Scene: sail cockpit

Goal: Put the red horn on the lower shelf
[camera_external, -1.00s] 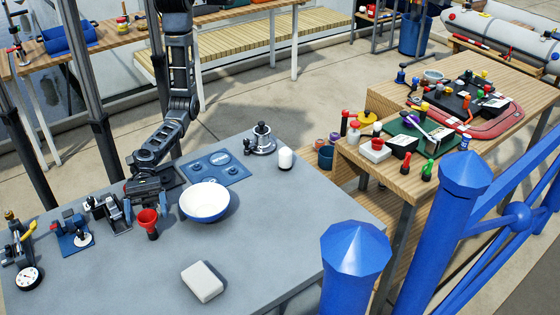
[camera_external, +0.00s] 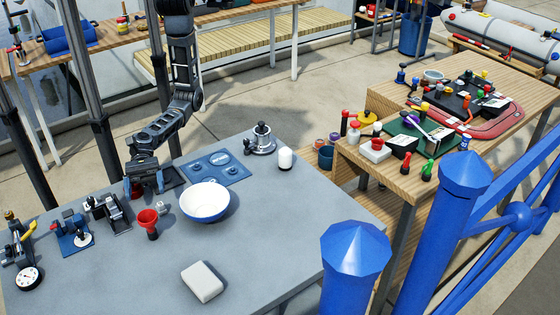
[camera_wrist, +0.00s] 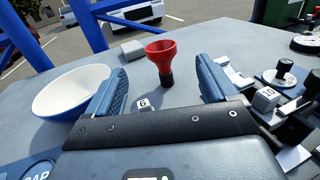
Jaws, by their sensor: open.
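The red horn (camera_external: 148,217), a red funnel-like bell on a black base, stands upright on the grey table. It also shows in the wrist view (camera_wrist: 162,50), with its bell up. My gripper (camera_external: 145,188) is open and empty, above and behind the horn in the external view. In the wrist view the blue finger pads (camera_wrist: 160,78) are spread wide, and the horn stands beyond them, between their directions and untouched. A wooden lower shelf (camera_external: 348,188) shows partly under the wooden bench at right; most of it is hidden.
A white-and-blue bowl (camera_external: 205,213) stands close to the horn's right. A small numbered cube (camera_wrist: 144,103) lies between the bowl and horn. Small metal devices (camera_external: 108,212) stand to the left. A white block (camera_external: 202,281) lies at the front. Blue railing (camera_external: 455,220) stands at right.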

